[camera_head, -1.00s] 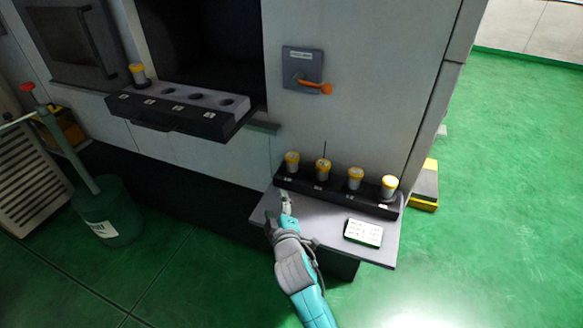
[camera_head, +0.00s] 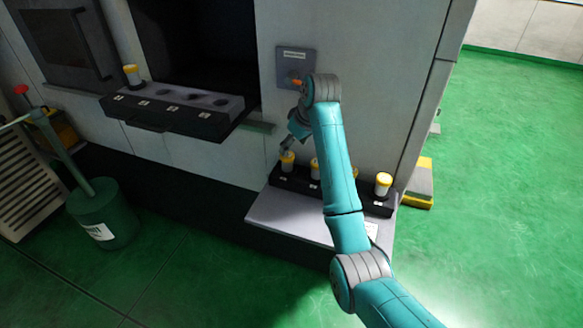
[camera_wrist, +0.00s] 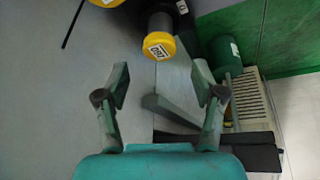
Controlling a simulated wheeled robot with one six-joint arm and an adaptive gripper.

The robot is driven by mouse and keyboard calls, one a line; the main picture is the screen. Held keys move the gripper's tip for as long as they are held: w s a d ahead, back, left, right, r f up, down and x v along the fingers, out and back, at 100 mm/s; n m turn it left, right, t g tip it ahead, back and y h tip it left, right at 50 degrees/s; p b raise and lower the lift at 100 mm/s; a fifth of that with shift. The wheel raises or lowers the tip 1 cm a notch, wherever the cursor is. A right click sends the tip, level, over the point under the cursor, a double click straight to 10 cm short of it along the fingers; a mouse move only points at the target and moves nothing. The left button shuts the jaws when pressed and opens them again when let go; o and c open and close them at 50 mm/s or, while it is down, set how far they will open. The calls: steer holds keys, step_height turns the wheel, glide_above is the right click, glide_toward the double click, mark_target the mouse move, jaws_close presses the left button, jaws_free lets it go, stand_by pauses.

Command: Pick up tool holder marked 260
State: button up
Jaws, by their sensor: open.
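A yellow-capped tool holder (camera_head: 287,162) stands at the left end of the black rack (camera_head: 376,207) on the grey shelf. My gripper (camera_head: 287,148) is just above it in the head view. In the wrist view my gripper (camera_wrist: 160,82) is open and empty. A yellow-capped holder (camera_wrist: 161,47) lies just beyond the fingertips, near the middle; its white label is turned and its number is hard to read. Another yellow cap (camera_wrist: 106,2) is cut off at the top edge. In the head view other holders (camera_head: 315,168) (camera_head: 383,185) stand farther right, one mostly behind my arm.
The machine's slotted rack (camera_head: 180,112) holds one yellow-capped holder (camera_head: 132,75) at its left end; its other slots look empty. A switch with an orange handle (camera_head: 296,68) is on the wall behind my arm. A green bin (camera_head: 103,212) stands at the left.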

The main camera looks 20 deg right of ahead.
mark_target(287, 162)
steer(key=x, duration=1)
steer(key=shift+s+d+f, duration=0.1)
steer(key=shift+s, duration=0.1)
jaws_close()
